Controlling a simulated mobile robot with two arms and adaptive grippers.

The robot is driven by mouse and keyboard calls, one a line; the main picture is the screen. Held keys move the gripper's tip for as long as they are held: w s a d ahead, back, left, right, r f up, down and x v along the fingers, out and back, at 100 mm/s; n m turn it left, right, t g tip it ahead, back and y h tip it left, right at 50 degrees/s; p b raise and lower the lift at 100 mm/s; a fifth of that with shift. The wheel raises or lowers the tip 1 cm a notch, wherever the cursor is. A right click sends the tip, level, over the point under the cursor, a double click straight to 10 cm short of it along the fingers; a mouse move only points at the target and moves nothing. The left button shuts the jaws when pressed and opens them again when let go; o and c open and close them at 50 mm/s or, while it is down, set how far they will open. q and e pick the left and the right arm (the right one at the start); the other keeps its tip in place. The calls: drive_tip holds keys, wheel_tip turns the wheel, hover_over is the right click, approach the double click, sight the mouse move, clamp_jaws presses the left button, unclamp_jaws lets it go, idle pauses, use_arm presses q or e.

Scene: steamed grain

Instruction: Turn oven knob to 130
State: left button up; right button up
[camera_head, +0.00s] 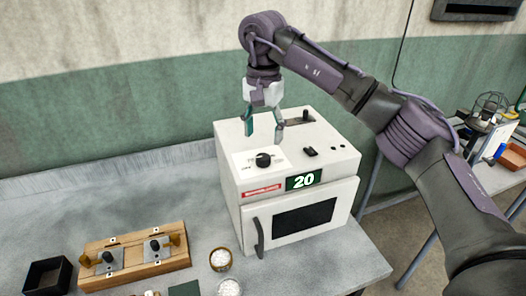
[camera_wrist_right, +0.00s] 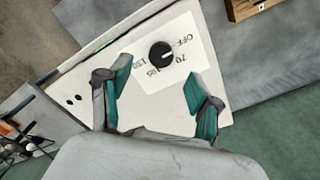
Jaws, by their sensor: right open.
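The white oven (camera_head: 230,175) stands on the grey table, with a green display (camera_head: 303,180) reading 20 and a dark door window on its front. The black round knob (camera_head: 263,160) sits on a white dial label on the oven's top. In the right wrist view the knob (camera_wrist_right: 163,55) is ringed by the marks OFF, 70, 105 and 130; its pointer seems to face OFF. My right gripper (camera_head: 264,135) hangs above the oven top, behind the knob and clear of it. Its teal-padded fingers (camera_wrist_right: 160,98) are open and empty. My left gripper is not in view.
A wooden rack (camera_head: 130,262) with metal pieces, a black box (camera_head: 47,276) and small bowls of white grain (camera_head: 220,260) stand left of the oven. A black switch (camera_head: 310,151) is on the oven top. A second bench with equipment stands at far right.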

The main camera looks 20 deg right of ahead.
sight(263, 156)
drive_tip(key=f, duration=0.2)
drive_tip(key=f+p, duration=0.1)
drive_tip(key=shift+w+f, duration=0.2)
drive_tip(key=shift+f, duration=0.15)
wheel_tip(263, 156, down, 2)
drive_tip(key=shift+f+p, duration=0.1)
drive_tip(key=shift+p, duration=0.25)
drive_tip(key=shift+f, duration=0.65)
drive_tip(key=c, duration=1.1)
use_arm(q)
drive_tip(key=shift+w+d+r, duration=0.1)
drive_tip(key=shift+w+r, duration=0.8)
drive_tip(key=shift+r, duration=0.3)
use_arm(e)
drive_tip(key=shift+c, duration=0.2)
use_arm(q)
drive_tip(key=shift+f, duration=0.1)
